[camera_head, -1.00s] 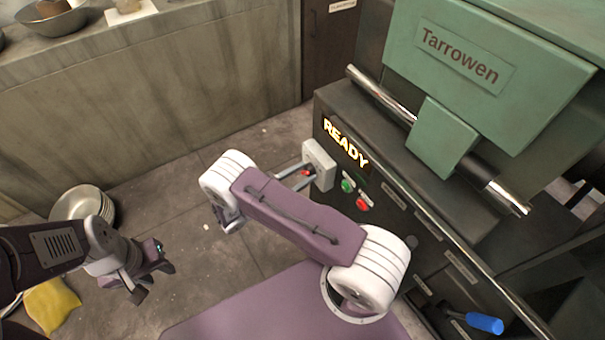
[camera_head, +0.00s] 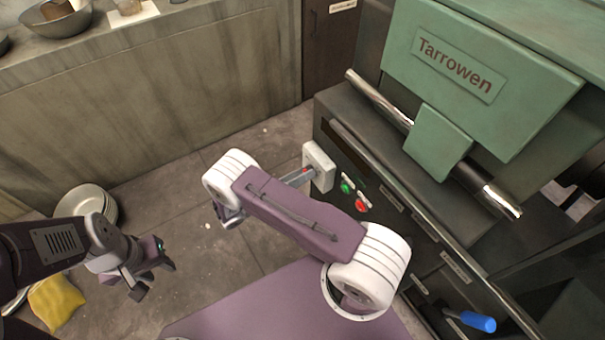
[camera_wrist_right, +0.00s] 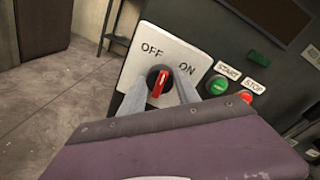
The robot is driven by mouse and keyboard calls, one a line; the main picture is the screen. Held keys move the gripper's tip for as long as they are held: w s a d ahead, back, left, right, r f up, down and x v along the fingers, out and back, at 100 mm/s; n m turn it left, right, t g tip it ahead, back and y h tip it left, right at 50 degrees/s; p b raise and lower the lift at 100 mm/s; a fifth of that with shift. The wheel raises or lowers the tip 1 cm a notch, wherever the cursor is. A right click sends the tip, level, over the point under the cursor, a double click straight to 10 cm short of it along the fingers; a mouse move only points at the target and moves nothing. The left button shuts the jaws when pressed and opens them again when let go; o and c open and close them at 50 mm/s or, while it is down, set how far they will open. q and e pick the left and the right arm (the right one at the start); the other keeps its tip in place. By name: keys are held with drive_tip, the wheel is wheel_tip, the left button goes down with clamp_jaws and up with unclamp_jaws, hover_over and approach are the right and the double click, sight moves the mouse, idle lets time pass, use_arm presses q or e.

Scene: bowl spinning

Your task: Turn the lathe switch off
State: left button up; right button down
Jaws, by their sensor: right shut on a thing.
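The lathe switch is a white plate (camera_wrist_right: 152,47) marked OFF and ON, with a black and red knob (camera_wrist_right: 160,84) in the right wrist view. The knob's red bar points upward, between the two labels; which one it is set to I cannot tell for sure. My right gripper (camera_wrist_right: 158,92) is shut on the knob, one finger on each side. In the head view the switch box (camera_head: 319,166) is on the lathe's front, and my right arm partly hides the gripper. The display panel (camera_head: 345,146) is dark. My left gripper (camera_head: 154,279) is open and empty, away from the lathe.
Green START (camera_head: 347,187) and red STOP (camera_head: 361,204) buttons sit close beside the switch. The lathe's green housing (camera_head: 485,70) and a metal bar are above. A blue handle (camera_head: 478,321) is at lower right. Stacked bowls (camera_head: 88,200) and a yellow cloth (camera_head: 57,302) are at left.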

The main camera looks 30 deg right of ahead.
drive_tip(key=shift+w+f+n+g, duration=0.1)
drive_tip(key=shift+n+g, duration=0.1)
drive_tip(key=shift+n, duration=1.6)
drive_tip(key=shift+w+n+g, duration=0.1)
drive_tip(key=shift+n+g, duration=0.1)
drive_tip(key=shift+n, duration=1.6)
drive_tip(key=c, duration=0.9)
unclamp_jaws()
drive_tip(key=a, duration=0.6)
drive_tip(key=s+a, duration=0.1)
drive_tip(key=a, duration=0.2)
drive_tip(key=shift+r, duration=0.35)
